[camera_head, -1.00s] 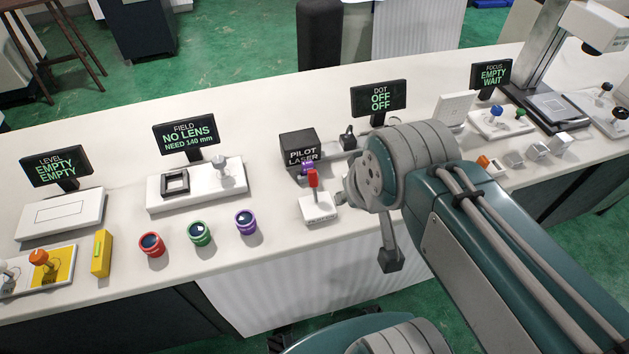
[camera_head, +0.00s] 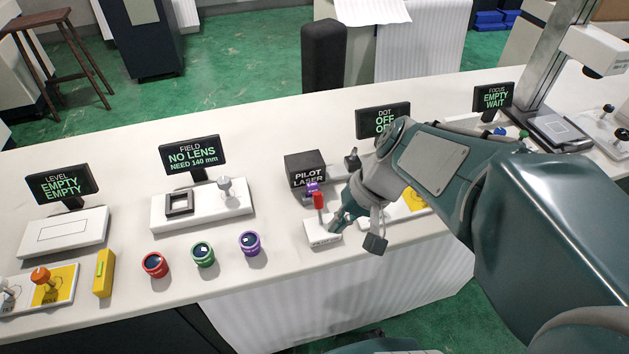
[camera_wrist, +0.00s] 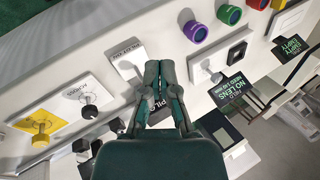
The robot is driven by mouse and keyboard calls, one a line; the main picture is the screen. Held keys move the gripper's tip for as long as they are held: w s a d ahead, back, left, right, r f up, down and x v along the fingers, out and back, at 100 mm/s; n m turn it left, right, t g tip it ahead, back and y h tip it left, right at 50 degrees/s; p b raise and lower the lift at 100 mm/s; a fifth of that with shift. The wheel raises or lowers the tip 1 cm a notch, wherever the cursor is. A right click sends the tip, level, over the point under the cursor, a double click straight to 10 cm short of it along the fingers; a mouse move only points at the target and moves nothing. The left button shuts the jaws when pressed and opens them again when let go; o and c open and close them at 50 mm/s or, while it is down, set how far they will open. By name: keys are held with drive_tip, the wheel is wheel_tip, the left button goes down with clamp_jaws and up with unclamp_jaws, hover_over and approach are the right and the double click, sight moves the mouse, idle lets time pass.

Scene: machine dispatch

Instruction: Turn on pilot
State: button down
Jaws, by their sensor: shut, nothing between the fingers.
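The pilot switch has a small white base (camera_head: 322,238) and an upright red lever (camera_head: 318,201). It stands in front of the black PILOT LASER box (camera_head: 304,168). My gripper (camera_head: 338,222) is shut and empty, just right of the red lever; I cannot tell whether they touch. In the wrist view my closed fingers (camera_wrist: 165,66) point beside the white switch base (camera_wrist: 127,58), and the red lever is not visible there. The DOT display (camera_head: 383,120) reads OFF on its upper line; my arm partly covers the line below.
Red (camera_head: 155,265), green (camera_head: 203,254) and purple (camera_head: 250,243) cylinders stand left of the switch. The FIELD display (camera_head: 193,155) reads NO LENS. A plate with a yellow patch (camera_head: 413,200) lies right, partly behind my arm. Bare counter lies in front of the switch.

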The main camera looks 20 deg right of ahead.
drive_tip(key=w+d+f+m+t+y, duration=0.2)
drive_tip(key=w+d+f+m+y, duration=0.15)
drive_tip(key=w+f+y, duration=0.2)
drive_tip(key=m+t+y, duration=0.2)
drive_tip(key=m+t, duration=0.3)
drive_tip(key=t, duration=0.1)
approach(318, 200)
drive_tip(key=w+d+f, duration=0.1)
drive_tip(key=w+d, duration=0.1)
drive_tip(key=w, duration=0.1)
drive_tip(key=shift+s+a+f, duration=0.15)
drive_tip(key=x, duration=1)
drive_tip(key=shift+f, duration=0.25)
